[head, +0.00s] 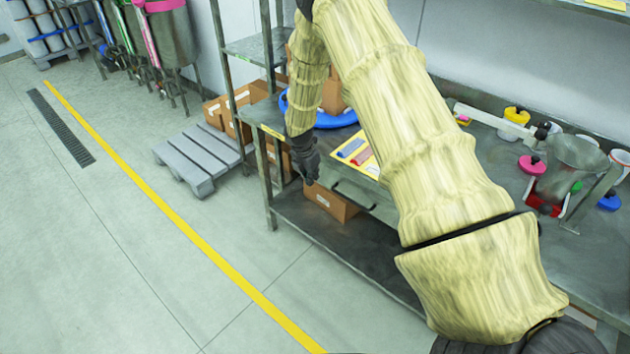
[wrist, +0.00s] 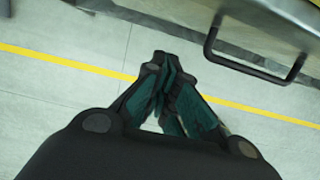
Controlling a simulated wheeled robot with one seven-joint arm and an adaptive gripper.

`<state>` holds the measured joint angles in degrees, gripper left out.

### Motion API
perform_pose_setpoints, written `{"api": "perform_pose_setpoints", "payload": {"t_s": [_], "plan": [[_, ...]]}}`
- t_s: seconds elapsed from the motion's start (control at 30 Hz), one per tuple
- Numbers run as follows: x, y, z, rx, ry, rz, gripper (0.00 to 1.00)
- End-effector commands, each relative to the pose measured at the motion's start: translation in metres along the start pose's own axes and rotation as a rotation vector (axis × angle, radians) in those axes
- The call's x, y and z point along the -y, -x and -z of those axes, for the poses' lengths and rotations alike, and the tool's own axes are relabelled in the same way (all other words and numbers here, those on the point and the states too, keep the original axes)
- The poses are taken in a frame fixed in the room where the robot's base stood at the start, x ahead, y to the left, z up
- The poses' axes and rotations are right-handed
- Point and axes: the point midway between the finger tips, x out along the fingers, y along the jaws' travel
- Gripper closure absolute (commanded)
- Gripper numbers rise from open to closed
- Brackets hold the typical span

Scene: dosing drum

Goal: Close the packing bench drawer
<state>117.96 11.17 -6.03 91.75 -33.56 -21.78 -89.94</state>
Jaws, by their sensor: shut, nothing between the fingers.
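The packing bench (head: 340,238) is a dark metal bench with a lower shelf. A grey metal drawer (head: 372,189) shows at its front edge, partly hidden behind my arm; I cannot tell how far out it stands. In the wrist view the drawer's metal edge (wrist: 268,12) is at the upper right, with a dark bar handle (wrist: 258,70) below it. My gripper (head: 308,181) points down in front of the bench, to the left of the drawer. Its fingers (wrist: 162,62) are together and empty, left of the handle and apart from it.
A cardboard box (head: 331,202) sits on the lower shelf below the drawer. A yellow sheet (head: 358,152) with blue and red items lies by the drawer. A grey pallet (head: 200,158) is on the floor to the left. The floor in front, with a yellow line (head: 180,217), is clear.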

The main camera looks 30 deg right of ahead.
Motion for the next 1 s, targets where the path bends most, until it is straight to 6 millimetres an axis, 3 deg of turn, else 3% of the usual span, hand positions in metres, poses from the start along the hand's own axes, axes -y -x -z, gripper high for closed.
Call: {"api": "perform_pose_setpoints", "payload": {"t_s": [0.3, 0.6, 0.87, 1.0], "plan": [[0.000, 0.041, 0.000, 0.000, 0.000, -0.003, 1.00], [0.000, 0.066, 0.000, 0.000, 0.000, -0.001, 1.00], [0.001, 0.069, 0.001, -0.001, -0.001, 0.000, 1.00], [0.009, 0.055, 0.019, -0.025, -0.048, -0.001, 1.00]]}}
